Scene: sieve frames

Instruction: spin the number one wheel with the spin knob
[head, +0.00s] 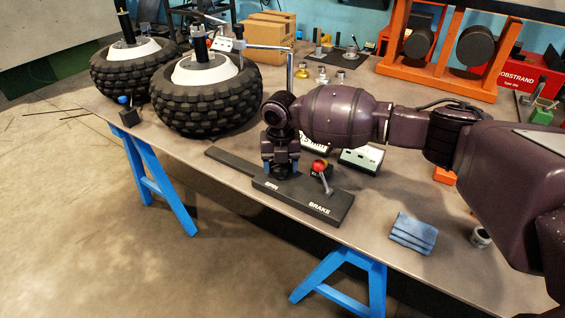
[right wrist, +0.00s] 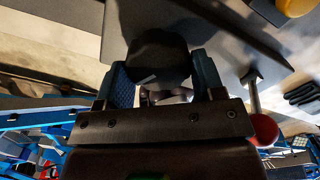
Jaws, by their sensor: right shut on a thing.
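My right gripper (head: 282,167) points down over the end of a black control box (head: 300,196) marked SPIN. In the right wrist view its two blue fingers stand on either side of a black rounded knob (right wrist: 158,55), and it is shut on this spin knob. In the head view the gripper hides the knob. Two knobby black tyres with white hubs, a nearer wheel (head: 205,108) and a farther wheel (head: 122,70), stand at the left of the table. I cannot read which is number one. My left gripper is not in view.
A brake lever with a red ball (head: 319,166) rises beside my gripper, at the BRAKE end; the ball also shows in the right wrist view (right wrist: 263,131). A white-topped box (head: 361,159) stands behind. Folded blue cloths (head: 413,233) lie right. An orange rack (head: 440,75) stands at the back.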

